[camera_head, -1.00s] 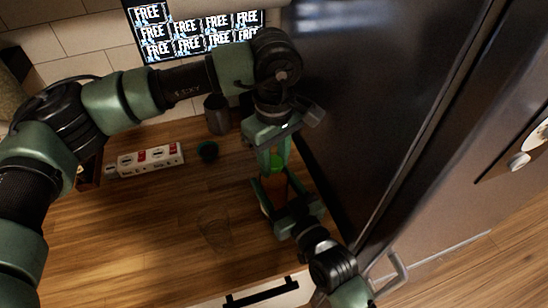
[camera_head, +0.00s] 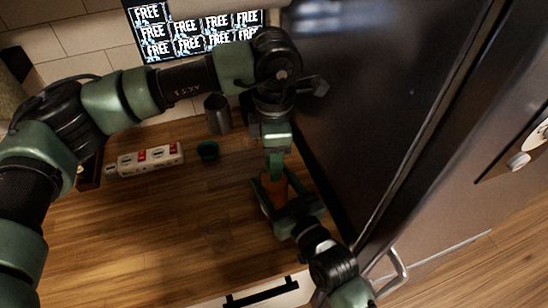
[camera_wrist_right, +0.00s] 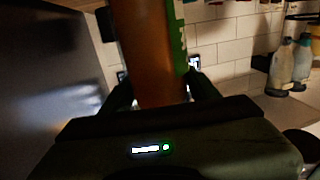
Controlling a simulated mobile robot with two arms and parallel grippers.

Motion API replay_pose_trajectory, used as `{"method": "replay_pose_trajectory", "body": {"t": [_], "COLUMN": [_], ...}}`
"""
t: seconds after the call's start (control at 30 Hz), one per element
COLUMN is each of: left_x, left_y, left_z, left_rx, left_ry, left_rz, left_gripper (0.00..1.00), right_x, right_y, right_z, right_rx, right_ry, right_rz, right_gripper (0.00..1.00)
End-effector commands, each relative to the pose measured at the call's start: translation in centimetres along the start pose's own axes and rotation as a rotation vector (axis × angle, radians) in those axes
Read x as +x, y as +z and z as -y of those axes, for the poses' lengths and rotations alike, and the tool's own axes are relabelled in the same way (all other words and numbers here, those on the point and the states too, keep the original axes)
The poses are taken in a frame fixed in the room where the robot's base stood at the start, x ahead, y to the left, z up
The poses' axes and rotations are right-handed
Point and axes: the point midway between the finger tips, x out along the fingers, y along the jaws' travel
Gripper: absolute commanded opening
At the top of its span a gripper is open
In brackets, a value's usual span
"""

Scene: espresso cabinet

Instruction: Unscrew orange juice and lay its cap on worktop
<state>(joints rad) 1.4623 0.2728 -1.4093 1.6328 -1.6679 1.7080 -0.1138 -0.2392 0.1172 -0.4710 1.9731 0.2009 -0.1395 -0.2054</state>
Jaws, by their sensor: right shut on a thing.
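The orange juice bottle (camera_head: 277,186) stands near the dark cabinet side on the wooden worktop (camera_head: 170,225). It also shows upright in the right wrist view (camera_wrist_right: 148,50), orange with a green label edge, its top cut off by the picture. My right gripper (camera_head: 283,197) is shut on the bottle's body. My left gripper (camera_head: 276,165) points down at the bottle top from above. Its fingers are seen nearly edge-on, so their opening is unclear. The green cap is hidden or blends with the fingers.
A grey metal cup (camera_head: 217,114), a small dark green cup (camera_head: 208,150) and a white box with red marks (camera_head: 150,159) stand at the back. The dark cabinet (camera_head: 390,90) closes off the right. The front left worktop is clear.

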Motion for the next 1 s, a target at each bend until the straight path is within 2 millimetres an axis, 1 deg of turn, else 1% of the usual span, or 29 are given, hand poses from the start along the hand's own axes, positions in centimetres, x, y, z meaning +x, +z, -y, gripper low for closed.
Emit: {"method": "replay_pose_trajectory", "body": {"t": [0.33,0.43,0.73,0.77,0.8,1.0], "left_x": [-0.1,-0.5,-4.2,-4.4,-4.7,-7.6], "left_y": [0.0,0.0,0.0,0.0,0.0,0.0], "left_z": [0.0,0.0,0.0,0.0,0.0,-0.1], "left_rx": [0.002,0.002,0.003,0.003,0.009,0.157], "left_ry": [0.000,0.001,0.002,0.001,0.002,0.004], "left_rz": [0.000,0.000,0.000,0.000,-0.001,-0.001], "left_gripper": [0.55,0.55,0.55,0.51,0.51,0.51], "right_x": [0.0,0.0,0.0,0.0,0.0,0.0], "right_y": [0.0,0.0,0.1,0.0,0.0,0.0], "right_z": [0.0,0.0,0.0,0.0,0.0,0.0], "right_rx": [0.000,-0.001,-0.001,-0.001,-0.001,-0.001], "right_ry": [0.000,0.000,0.000,0.000,0.000,0.000], "right_rz": [0.001,0.001,0.001,0.001,0.001,0.001], "right_gripper": [0.00,0.00,0.00,0.00,0.00,0.00]}}
